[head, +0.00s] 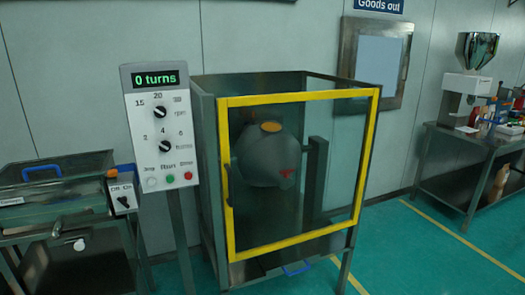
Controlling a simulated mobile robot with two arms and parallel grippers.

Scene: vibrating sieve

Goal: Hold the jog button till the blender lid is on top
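The control panel (161,124) stands on a post left of the blender. Its display (158,79) reads "0 turns". It carries two black knobs and a row of buttons: a white jog button (152,182) at the left, a green one (170,179) and a red one (188,175). The grey blender drum (262,160) is inside the cage, with an orange disc that looks like the lid (271,127) on its upper side. A red mark shows lower right on the drum. Neither gripper is in view.
The cage has a yellow-framed door (374,150) that looks closed. A bench machine with a blue handle (42,170) and a small switch box (124,198) stands left. A table (465,150) with equipment is at the right. Green floor (420,250) is clear between.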

